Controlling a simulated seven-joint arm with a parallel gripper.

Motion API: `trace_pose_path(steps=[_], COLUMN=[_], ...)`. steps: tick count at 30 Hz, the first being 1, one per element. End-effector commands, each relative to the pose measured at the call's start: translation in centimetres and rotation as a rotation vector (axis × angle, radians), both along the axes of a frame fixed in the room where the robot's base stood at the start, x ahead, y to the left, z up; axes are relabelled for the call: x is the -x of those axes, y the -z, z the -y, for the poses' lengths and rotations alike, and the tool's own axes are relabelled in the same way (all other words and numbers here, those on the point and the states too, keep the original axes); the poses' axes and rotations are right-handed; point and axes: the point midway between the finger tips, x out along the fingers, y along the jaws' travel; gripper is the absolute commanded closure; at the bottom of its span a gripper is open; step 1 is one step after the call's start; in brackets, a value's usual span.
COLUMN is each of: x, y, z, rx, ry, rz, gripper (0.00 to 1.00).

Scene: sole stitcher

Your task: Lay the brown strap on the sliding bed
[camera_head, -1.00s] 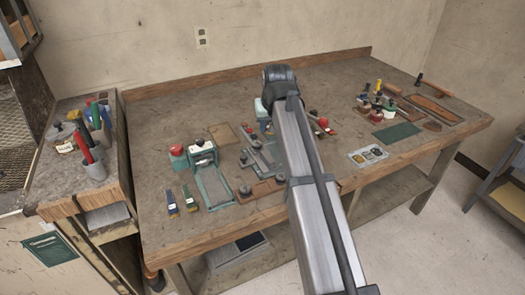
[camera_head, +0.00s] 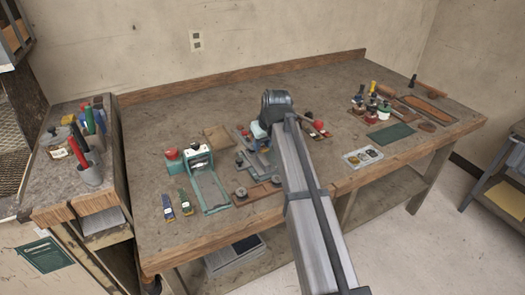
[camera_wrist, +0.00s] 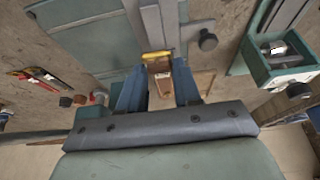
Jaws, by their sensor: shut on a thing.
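My gripper shows in the wrist view (camera_wrist: 158,88), its two blue fingers shut on a small brown piece with a yellow edge (camera_wrist: 157,66); this looks like the brown strap, mostly hidden by the fingers. Under and beyond the fingers is a flat grey-green plate with grey metal rails (camera_wrist: 95,40), which looks like the sliding bed. In the head view this grey-green fixture (camera_head: 262,162) lies on the bench beside my arm, which partly covers it. Whether the held piece touches the bed I cannot tell. The fingertips are hidden behind my arm in the head view.
A green press with a tray (camera_head: 208,188) stands left of the fixture, a brown bar with dark knobs (camera_head: 258,192) in front. Red-topped items (camera_head: 318,126) lie to the right. Several bottles (camera_head: 370,100) stand farther right. The bench's back is clear.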

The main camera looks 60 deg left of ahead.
Motion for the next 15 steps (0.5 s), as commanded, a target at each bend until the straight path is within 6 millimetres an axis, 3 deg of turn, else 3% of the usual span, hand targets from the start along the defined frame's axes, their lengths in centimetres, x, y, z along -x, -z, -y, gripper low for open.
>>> trace_pose_path(steps=[7,15], x=[0.0,0.0], y=[2.9,3.2], z=[0.1,0.0], rx=[0.001,0.000], ry=[0.000,0.000], rz=[0.000,0.000], gripper=[1.00,1.00])
